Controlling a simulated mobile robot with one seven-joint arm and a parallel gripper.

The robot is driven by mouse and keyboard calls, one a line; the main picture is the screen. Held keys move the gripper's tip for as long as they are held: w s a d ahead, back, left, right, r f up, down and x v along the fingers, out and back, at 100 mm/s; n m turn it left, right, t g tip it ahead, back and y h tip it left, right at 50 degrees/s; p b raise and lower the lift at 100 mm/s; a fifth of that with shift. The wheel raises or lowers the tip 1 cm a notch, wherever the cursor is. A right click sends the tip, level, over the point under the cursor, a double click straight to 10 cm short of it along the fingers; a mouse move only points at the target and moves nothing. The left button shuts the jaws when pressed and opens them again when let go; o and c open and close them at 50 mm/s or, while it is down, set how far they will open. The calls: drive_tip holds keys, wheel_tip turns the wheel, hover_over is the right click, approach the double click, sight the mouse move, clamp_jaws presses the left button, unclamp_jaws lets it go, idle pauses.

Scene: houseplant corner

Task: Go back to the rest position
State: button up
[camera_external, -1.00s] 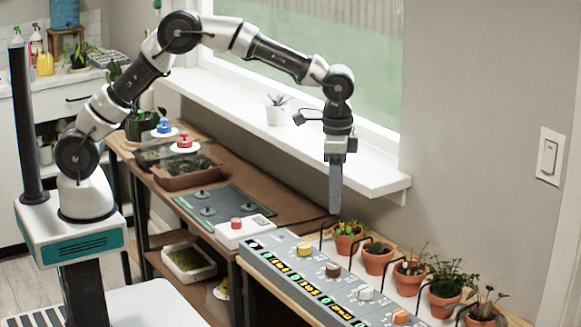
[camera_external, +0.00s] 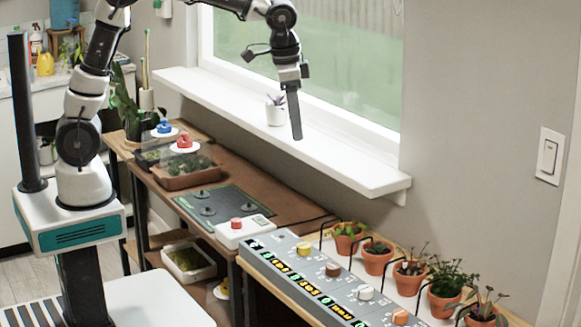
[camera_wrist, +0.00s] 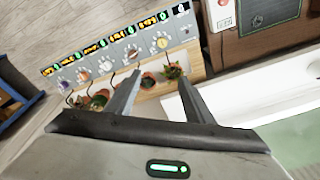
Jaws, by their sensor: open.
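My gripper (camera_external: 295,115) hangs in the air with its fingers pointing down, in front of the white window sill in the external view. It is clear of the shelves and the control panel below. In the wrist view my gripper (camera_wrist: 155,85) shows two fingers spread apart with nothing between them but the distant panel and pots. My arm is bent up high, and its upper part runs out of the top of the external view.
A grey control panel (camera_external: 290,268) with several knobs stands on the bench. Several potted plants (camera_external: 376,258) line up behind it. A small white pot (camera_external: 276,114) stands on the window sill (camera_external: 345,172). A white box with a red button (camera_external: 243,231) and lidded trays (camera_external: 183,172) are at left.

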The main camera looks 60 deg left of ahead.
drive_tip(key=s+a+r+n+t+p, duration=0.2)
drive_tip(key=s+a+r+n+p, duration=0.1)
drive_tip(key=s+a+r, duration=0.8)
drive_tip(key=s+a+n+t+p, duration=0.2)
drive_tip(key=s+a+n+p, duration=0.1)
drive_tip(key=s+a, duration=0.5)
drive_tip(key=shift+s+a+r+p, duration=0.35)
drive_tip(key=shift+s+r+p, duration=0.05)
drive_tip(key=shift+s, duration=0.7)
wheel_tip(320, 180, down, 28)
drive_tip(key=b, duration=2.8)
drive_tip(key=shift+f, duration=0.25)
